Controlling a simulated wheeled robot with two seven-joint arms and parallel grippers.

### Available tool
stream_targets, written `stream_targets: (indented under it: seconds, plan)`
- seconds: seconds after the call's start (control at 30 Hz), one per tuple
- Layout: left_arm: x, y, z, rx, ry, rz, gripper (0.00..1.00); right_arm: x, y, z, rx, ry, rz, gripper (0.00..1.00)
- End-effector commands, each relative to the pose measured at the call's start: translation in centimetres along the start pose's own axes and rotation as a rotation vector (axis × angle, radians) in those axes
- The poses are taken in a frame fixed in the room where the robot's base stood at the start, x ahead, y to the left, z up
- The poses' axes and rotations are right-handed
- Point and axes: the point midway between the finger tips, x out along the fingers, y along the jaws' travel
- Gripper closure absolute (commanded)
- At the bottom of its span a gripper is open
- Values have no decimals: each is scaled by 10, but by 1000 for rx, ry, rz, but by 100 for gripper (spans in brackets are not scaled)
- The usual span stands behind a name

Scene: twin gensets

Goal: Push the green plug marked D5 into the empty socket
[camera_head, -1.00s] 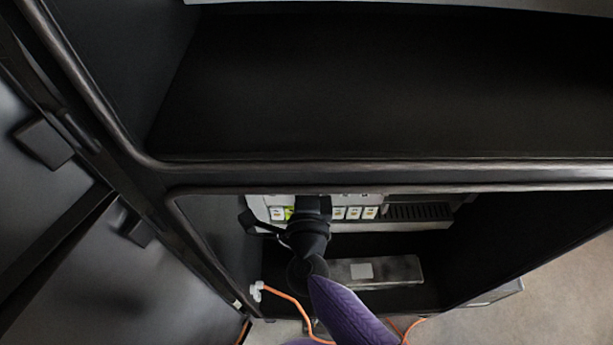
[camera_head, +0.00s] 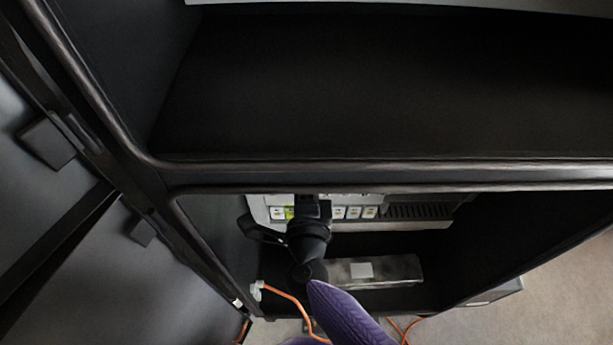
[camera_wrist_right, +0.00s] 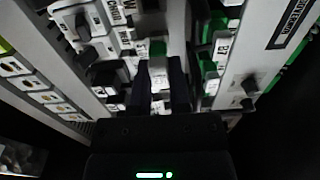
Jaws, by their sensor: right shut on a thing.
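My right gripper (camera_wrist_right: 160,88) is shut on a green-topped plug with a white face (camera_wrist_right: 158,68), seen between its two dark fingers in the right wrist view. The mark on the plug is too small to read. Rows of white terminal blocks and green plugs (camera_wrist_right: 222,45) flank it. The empty socket cannot be made out; the gripper and held plug may cover it. In the head view my right gripper (camera_head: 312,208) reaches up to the panel in the lower cabinet bay, and the plug is hidden there. My left gripper is not in view.
White-labelled modules (camera_head: 354,212) and a slotted vent (camera_head: 418,211) lie right of the gripper. A grey box with a white label (camera_head: 374,271) sits below. An orange cable (camera_head: 285,297) hangs at lower left. The cabinet's dark frame (camera_head: 400,175) runs just above the arm.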

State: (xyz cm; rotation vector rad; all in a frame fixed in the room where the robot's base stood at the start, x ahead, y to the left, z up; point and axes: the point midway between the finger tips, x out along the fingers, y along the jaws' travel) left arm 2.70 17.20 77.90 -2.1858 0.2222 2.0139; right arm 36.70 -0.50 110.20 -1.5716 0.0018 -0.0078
Motion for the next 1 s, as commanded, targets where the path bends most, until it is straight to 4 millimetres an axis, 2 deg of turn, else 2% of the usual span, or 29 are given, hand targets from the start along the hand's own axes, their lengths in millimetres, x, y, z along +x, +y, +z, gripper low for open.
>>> stream_targets:
  seconds: [0.03, 0.43, 0.8, 1.0]
  plan:
    - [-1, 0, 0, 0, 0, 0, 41, -6, 0, 4, 9, -6, 5, 100]
    - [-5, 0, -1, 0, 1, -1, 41, -20, 0, 2, 4, -4, 4, 100]
    - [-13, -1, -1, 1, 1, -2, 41, -62, 1, 3, 6, -5, 8, 100]
    - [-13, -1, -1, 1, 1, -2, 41, -69, 1, 4, 7, -6, 8, 100]
